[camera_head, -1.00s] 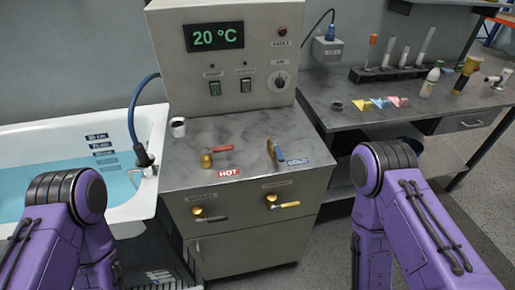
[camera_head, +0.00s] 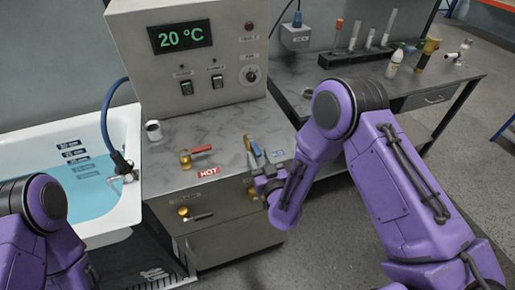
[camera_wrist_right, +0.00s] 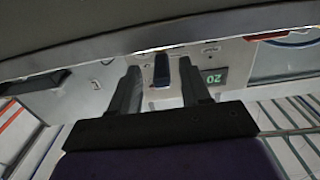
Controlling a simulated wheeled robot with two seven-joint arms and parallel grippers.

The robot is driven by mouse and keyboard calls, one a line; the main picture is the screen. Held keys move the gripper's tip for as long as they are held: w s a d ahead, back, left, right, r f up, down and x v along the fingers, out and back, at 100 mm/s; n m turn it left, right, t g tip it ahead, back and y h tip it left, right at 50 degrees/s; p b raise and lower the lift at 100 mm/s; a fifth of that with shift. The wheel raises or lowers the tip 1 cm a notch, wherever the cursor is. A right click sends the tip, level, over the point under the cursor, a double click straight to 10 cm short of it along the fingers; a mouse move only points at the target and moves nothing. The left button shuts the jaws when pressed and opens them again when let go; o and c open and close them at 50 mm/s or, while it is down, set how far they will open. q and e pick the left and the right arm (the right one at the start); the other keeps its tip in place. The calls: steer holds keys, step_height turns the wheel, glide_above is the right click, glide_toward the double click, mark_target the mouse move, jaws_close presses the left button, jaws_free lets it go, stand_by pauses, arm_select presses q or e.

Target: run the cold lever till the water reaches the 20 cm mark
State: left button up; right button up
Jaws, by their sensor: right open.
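The cold lever (camera_head: 255,149) has a blue handle on a brass valve and stands on the grey counter beside the blue COLD label. My right gripper (camera_head: 262,170) is just in front of the lever, partly hidden by its own wrist. In the right wrist view the open fingers (camera_wrist_right: 160,80) stand on either side of the dark blue lever (camera_wrist_right: 161,68); contact cannot be told. The bathtub (camera_head: 125,215) at left holds blue water (camera_head: 90,200), with several level marks (camera_head: 72,151) on its wall, too small to read surely. My left gripper is out of view.
A hose (camera_head: 104,115) runs to the tub rim. The control box (camera_head: 205,65) reads 20 °C. A side bench (camera_head: 400,90) with bottles is at right.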

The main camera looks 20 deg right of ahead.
mark_target(254, 145)
steer(key=shift+w+a, duration=0.1)
steer(key=shift+w, duration=1.15)
jaws_close()
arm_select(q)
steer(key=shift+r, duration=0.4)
